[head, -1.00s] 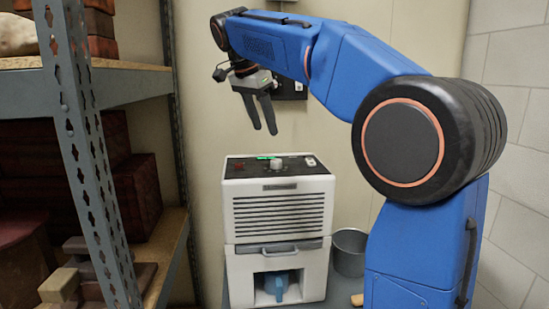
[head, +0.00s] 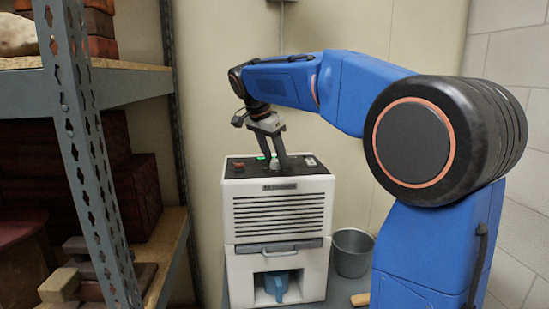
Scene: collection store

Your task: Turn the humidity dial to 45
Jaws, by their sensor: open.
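A white dehumidifier (head: 277,257) stands on a grey surface with a dark control panel (head: 237,171) on top. The pale humidity dial (head: 275,164) sits mid-panel and is mostly hidden by my fingers. My gripper (head: 276,168) points down from above, its two dark fingers open, with the tips low over the panel at the dial. I cannot tell whether they touch the dial. The dial's pointer and scale numbers are too small or hidden to read. A green light (head: 261,157) and a red control (head: 239,165) lie left of the dial. A light switch (head: 310,161) lies to its right.
A metal shelf unit (head: 116,82) with dark boxes stands close on the left. A grey bucket (head: 352,252) stands right of the machine. A blue container (head: 276,285) sits in the machine's lower opening. The wall is close behind.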

